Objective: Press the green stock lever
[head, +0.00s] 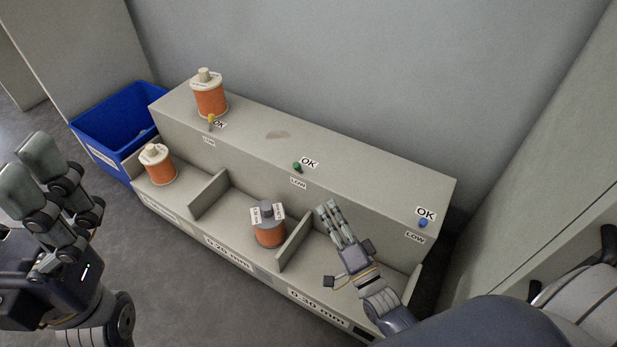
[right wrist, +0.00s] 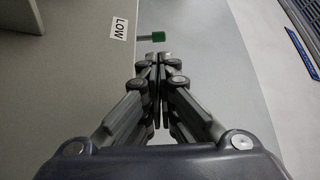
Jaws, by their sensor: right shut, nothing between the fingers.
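The green stock lever (head: 297,167) sticks out of the upper front face of the grey shelf unit, between an OK label above and a LOW label below. In the right wrist view the green lever tip (right wrist: 158,37) on its short metal stem is just beyond my fingertips, with a small gap. My right gripper (head: 330,207) is shut and empty, below and to the right of the lever in the head view; its fingers also show together in the right wrist view (right wrist: 158,58). My left gripper (head: 30,165) is at the left edge, its two fingers apart, holding nothing visible.
A yellow lever (head: 211,119) and a blue lever (head: 423,223) are on the same shelf unit (head: 370,172). Orange spools stand on top (head: 210,95), in the left bay (head: 158,164) and in the middle bay (head: 268,232). A blue bin (head: 115,110) is at the left.

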